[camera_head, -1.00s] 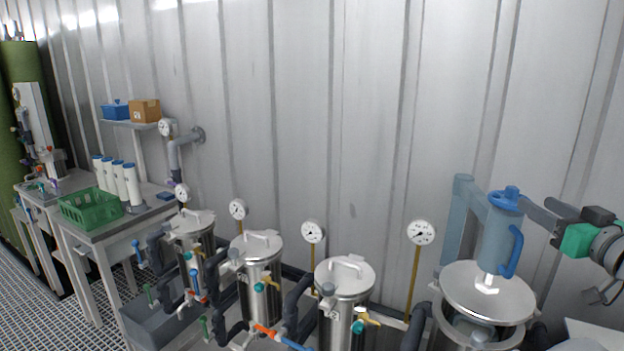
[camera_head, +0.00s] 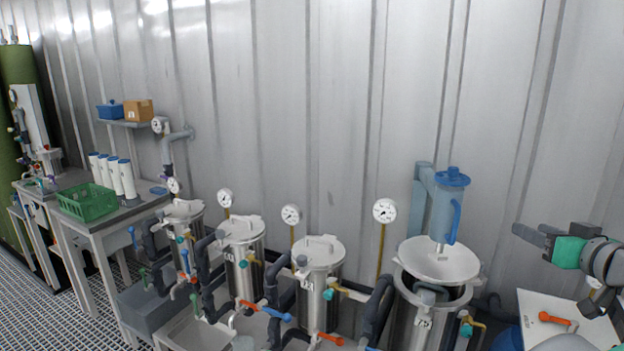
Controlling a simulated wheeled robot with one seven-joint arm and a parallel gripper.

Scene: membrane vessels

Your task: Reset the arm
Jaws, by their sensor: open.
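My gripper (camera_head: 540,238) is at the right edge of the picture, with dark fingers pointing left and a green band behind them. It is open and empty. It stands to the right of a blue jug-like body with a handle (camera_head: 446,212), with a clear gap between them. That body sits above the round steel lid (camera_head: 438,262) of the rightmost vessel (camera_head: 412,322). The lid appears raised above the vessel's rim.
Several steel vessels with gauges and pipes stand in a row along the corrugated wall; one is (camera_head: 322,275). A white board with an orange-handled item (camera_head: 555,320) lies below my gripper. A green basket (camera_head: 88,203) and white cylinders stand on a table at left.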

